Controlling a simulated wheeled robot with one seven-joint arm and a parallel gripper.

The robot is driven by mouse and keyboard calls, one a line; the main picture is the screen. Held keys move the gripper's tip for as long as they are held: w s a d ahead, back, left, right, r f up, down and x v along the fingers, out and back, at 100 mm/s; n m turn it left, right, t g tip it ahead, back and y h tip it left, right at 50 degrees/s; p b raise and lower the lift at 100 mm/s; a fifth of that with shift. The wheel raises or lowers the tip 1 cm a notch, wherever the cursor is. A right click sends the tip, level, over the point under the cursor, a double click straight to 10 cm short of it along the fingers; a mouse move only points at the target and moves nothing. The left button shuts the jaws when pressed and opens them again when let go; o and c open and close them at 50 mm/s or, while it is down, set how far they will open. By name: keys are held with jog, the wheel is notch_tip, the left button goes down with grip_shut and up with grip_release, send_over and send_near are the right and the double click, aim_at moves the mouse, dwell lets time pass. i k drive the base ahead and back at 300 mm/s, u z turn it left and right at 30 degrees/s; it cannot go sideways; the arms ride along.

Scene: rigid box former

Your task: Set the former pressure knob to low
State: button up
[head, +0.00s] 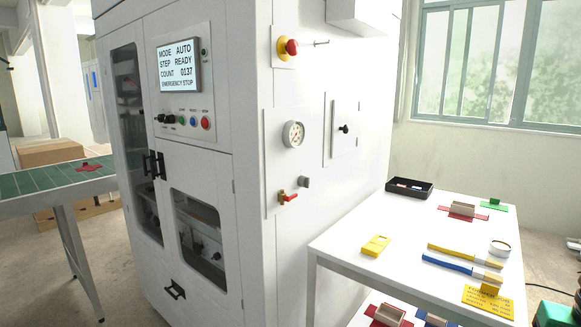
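The former is a tall white machine cabinet (248,200) in the middle of the head view. On its right side a panel carries a round pressure gauge (293,133). Below the gauge a small grey knob (304,182) sticks out beside a red lever (288,197). To the right, a separate panel has a black knob (344,129). No label is readable at these, so I cannot tell for sure which is the pressure knob or its setting. My gripper is not in view.
A white table (340,238) with a black tray (409,188) and tools stands close at right. A green conveyor (40,187) is at left.

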aim_at(303, 180)
jog(key=u, duration=1.2)
jog(key=k, duration=0.85)
jog(key=z, duration=0.75)
jog(key=i, duration=1)
jog(key=u, duration=0.1)
